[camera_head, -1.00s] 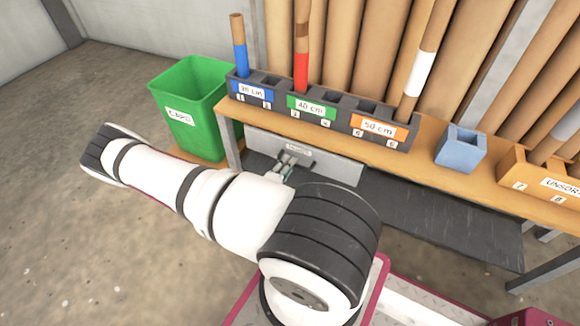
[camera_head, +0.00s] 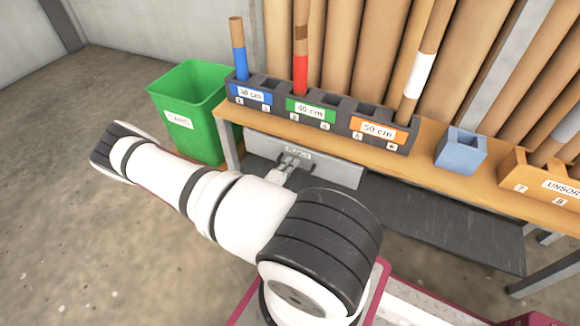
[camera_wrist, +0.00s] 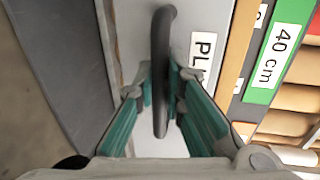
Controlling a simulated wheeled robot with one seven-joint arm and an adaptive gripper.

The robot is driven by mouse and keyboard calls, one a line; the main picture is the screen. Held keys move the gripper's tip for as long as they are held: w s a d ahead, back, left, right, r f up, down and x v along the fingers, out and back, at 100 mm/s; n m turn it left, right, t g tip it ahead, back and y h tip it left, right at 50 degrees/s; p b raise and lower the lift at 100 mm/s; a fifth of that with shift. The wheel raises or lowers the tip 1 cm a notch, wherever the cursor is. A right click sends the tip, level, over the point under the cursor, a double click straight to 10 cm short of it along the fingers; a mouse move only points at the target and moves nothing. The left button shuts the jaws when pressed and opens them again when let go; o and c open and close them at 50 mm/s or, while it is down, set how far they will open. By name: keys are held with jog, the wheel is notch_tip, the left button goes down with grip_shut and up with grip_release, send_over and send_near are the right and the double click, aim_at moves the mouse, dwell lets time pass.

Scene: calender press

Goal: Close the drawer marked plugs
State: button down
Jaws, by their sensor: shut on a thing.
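The grey drawer front (camera_head: 335,173) is under the wooden bench, at the left part of it. A small white label (camera_head: 298,153) is on it in the head view; in the wrist view the label (camera_wrist: 203,55) shows the letters "PL", the rest hidden. The dark bar handle (camera_wrist: 161,70) stands out from the front. My gripper (camera_wrist: 160,88) is shut on the handle, with one green-padded finger on each side of it. The gripper (camera_head: 290,165) also shows small at the drawer front in the head view. How far the drawer stands out cannot be told.
A green bin (camera_head: 195,110) stands left of the bench. The bench (camera_head: 430,140) bears a dark slotted rack (camera_head: 335,105) with tubes, a blue holder (camera_head: 460,150) and an orange unsorted box (camera_head: 540,180). A dark lower shelf (camera_head: 440,225) lies below.

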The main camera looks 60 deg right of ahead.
jog(key=x, duration=0.1)
jog(key=p+x, duration=0.1)
jog(key=shift+w+d+r, duration=0.1)
jog(key=shift+d+r, duration=0.15)
jog(key=shift+d, duration=0.1)
jog(key=c, duration=1.6)
grip_release()
jog(key=shift+c, duration=0.2)
jog(key=shift+a, duration=0.1)
jog(key=v, duration=1.1)
jog(key=shift+a, duration=0.3)
